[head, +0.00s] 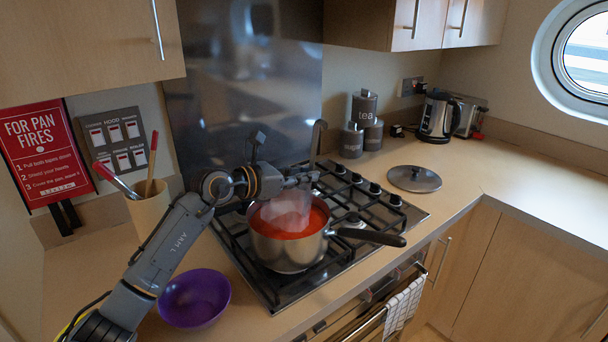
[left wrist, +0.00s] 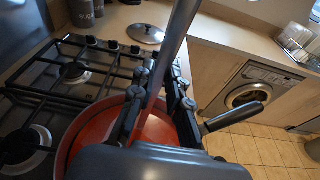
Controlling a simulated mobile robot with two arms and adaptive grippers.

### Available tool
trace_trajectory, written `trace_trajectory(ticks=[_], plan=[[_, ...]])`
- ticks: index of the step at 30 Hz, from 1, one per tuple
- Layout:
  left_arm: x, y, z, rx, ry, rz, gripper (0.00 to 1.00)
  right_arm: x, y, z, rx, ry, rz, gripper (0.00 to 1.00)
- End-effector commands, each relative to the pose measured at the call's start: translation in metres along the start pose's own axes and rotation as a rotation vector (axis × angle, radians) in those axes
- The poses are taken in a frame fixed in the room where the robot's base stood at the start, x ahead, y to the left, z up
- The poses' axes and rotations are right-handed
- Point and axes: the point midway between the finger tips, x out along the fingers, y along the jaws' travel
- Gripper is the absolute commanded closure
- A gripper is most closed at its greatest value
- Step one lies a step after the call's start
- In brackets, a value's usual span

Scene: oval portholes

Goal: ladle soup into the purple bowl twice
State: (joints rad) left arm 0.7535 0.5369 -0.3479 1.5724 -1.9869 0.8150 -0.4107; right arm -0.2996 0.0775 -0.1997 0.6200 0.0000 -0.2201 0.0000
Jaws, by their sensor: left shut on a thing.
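The purple bowl (head: 194,298) sits on the counter left of the hob, and its visible inside looks empty. A steel pot (head: 288,254) of red soup (head: 315,222) stands on the hob, with pale steam over it. My left gripper (head: 304,179) is above the pot's far side, shut on the upright ladle (head: 317,138). The ladle's hooked top rises above the fingers; its lower end is hidden. In the left wrist view, the ladle's handle (left wrist: 181,32) passes between the fingers (left wrist: 160,98), with the pot's soup (left wrist: 92,130) below. My right gripper is out of view.
The pot's dark handle (head: 370,237) points right over the hob (head: 396,221). A lid (head: 414,179) lies on the counter beyond. Canisters (head: 365,107) and a kettle (head: 437,118) stand at the back. A utensil holder (head: 151,208) stands behind my left arm.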

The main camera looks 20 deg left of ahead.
Motion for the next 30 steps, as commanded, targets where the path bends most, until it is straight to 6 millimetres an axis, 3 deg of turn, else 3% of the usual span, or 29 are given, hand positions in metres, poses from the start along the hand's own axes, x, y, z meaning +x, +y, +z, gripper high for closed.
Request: trace_trajectory(ticks=[30], plan=[[-0.022,0.005,0.092,0.002,-0.002,0.001,1.00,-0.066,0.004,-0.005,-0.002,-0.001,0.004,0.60]])
